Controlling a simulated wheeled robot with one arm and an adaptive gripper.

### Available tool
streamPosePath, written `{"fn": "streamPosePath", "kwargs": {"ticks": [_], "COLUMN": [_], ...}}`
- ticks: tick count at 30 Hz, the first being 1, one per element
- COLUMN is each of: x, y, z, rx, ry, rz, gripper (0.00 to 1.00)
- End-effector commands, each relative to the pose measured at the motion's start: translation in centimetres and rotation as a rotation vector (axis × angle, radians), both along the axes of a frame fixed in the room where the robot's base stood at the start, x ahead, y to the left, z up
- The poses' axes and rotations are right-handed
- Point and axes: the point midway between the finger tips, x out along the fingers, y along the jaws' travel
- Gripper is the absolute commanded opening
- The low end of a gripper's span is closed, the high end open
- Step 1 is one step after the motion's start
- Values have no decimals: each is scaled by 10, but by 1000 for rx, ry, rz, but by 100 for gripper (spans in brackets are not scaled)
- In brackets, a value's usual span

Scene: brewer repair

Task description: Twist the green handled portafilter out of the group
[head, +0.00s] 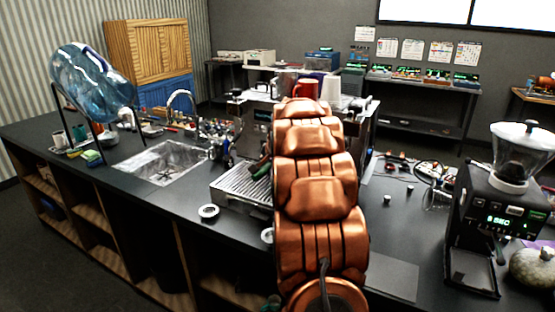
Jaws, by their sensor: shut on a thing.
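The espresso machine (254,118) stands on the dark counter, with its middle and right front covered by my copper-coloured arm. A dark green handle (261,165), which looks like the portafilter's, shows just left of my arm, above the drip tray (236,188). The portafilter's head and the group are hidden, so I cannot tell how it sits in the group. My gripper is hidden behind my arm, and its hold on the handle cannot be seen.
A sink (165,162) and a tilted blue water bottle (88,75) are to the left. A grinder (505,195) stands at the right. Round metal parts (208,211) lie before the drip tray. A red mug (305,89) and white cup (331,88) stand on the machine.

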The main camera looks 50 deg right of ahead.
Motion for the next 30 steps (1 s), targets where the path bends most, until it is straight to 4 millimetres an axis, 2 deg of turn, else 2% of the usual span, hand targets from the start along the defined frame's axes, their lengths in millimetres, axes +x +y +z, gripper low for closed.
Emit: {"fn": "streamPosePath", "kwargs": {"ticks": [30], "x": [11], "y": [-1], "z": [2], "rx": [-2], "ry": [1], "rz": [-116], "gripper": [0]}}
